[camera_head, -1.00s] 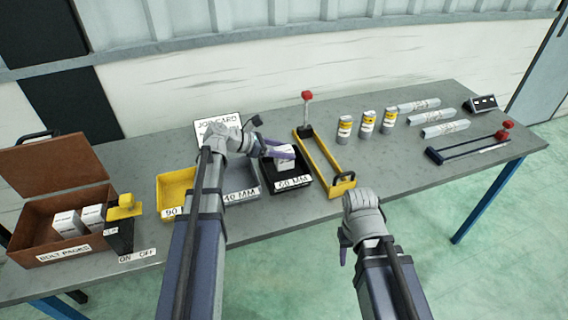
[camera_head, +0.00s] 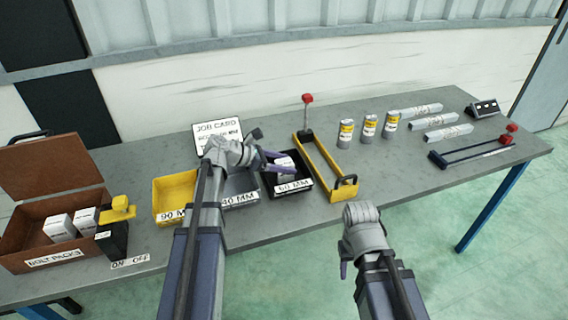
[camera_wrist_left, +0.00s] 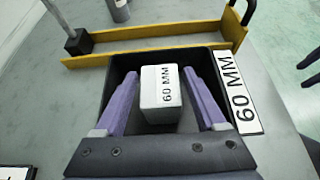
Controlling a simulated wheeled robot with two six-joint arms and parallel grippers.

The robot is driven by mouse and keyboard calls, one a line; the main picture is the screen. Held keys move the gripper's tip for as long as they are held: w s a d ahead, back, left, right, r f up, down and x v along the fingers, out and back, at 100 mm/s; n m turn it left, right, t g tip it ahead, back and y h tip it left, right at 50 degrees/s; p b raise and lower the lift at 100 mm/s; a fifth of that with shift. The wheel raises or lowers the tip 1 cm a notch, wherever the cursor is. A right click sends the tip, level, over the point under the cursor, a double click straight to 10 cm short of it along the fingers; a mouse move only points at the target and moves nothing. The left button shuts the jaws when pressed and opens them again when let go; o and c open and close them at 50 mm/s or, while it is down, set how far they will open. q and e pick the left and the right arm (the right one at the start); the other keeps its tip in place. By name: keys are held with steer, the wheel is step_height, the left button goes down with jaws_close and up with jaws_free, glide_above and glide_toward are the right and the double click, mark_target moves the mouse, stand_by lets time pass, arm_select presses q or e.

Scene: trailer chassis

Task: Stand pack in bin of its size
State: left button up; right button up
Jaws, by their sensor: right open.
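A white pack (camera_wrist_left: 160,88) marked 60 MM is inside the black 60 MM bin (camera_head: 293,187). It also shows in the head view (camera_head: 285,168), partly hidden by the bin wall and my gripper. My left gripper (camera_wrist_left: 164,100) reaches into the bin, open, with a purple finger on each side of the pack and a gap at both sides. It also shows in the head view (camera_head: 274,160). My right gripper (camera_head: 346,252) is open and empty in front of the table. The yellow 90 MM bin (camera_head: 173,191) and the grey 40 MM bin (camera_head: 242,187) stand to the left.
A brown bolt-pack box (camera_head: 52,240) at left holds white packs, beside a yellow-topped switch (camera_head: 118,212). A job card (camera_head: 216,134) stands behind. A yellow frame (camera_head: 325,165), cans (camera_head: 369,126) and wrapped rolls (camera_head: 440,122) are to the right.

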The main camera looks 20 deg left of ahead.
arm_select(q)
steer(key=shift+o, duration=0.7)
steer(key=shift+r, duration=0.3)
steer(key=p+v, duration=0.6)
steer(key=v, duration=0.6)
steer(key=shift+s+d+f, duration=0.1)
steer(key=shift+d+f, duration=0.05)
steer(key=shift+f, duration=0.05)
